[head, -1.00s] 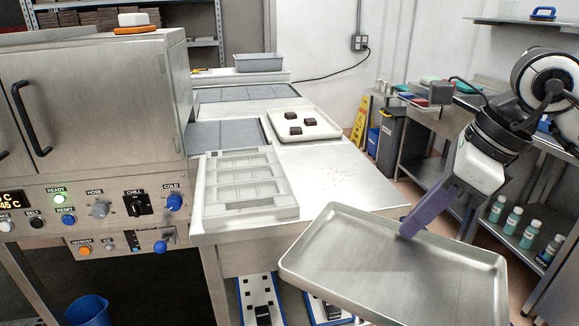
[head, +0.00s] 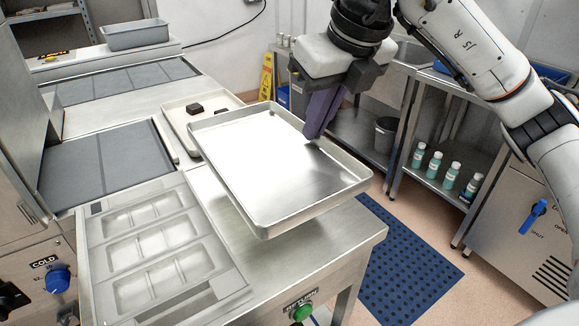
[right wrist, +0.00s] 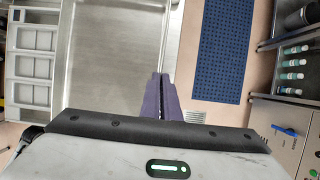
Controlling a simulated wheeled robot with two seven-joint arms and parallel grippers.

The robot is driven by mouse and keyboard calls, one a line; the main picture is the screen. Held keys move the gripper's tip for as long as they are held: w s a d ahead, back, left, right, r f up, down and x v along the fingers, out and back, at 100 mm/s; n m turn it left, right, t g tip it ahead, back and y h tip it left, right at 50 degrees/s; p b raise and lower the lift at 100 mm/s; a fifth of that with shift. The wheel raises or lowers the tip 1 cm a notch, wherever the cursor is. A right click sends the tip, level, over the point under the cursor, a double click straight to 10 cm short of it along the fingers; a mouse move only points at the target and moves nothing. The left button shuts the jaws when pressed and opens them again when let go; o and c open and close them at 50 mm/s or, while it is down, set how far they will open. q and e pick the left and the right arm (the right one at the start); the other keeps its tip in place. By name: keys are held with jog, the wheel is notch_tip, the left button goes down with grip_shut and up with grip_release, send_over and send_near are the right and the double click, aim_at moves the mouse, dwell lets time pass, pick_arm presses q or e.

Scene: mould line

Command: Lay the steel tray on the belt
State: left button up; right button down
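The empty steel tray (head: 265,175) is held in the air, roughly level, over the right part of the steel table. My right gripper (head: 313,132) is shut on its far right rim; the right wrist view also shows the purple fingers (right wrist: 163,97) at the rim of the tray (right wrist: 115,45). Dark grey belt sections (head: 95,165) lie to the left of the tray, with another belt stretch (head: 125,83) farther back. The tray is apart from them. My left gripper is not in view.
A pale mould (head: 150,235) with several cavities lies left of and in front of the tray. A second tray (head: 172,118) with dark blocks sits behind, partly hidden. A grey bin (head: 137,34) stands at the back. The visible belt sections are bare.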

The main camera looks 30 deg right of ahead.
jog(key=shift+w+f, duration=0.1)
jog(key=shift+f, duration=4.05)
jog(key=c, duration=2)
grip_release()
jog(key=shift+r, duration=0.1)
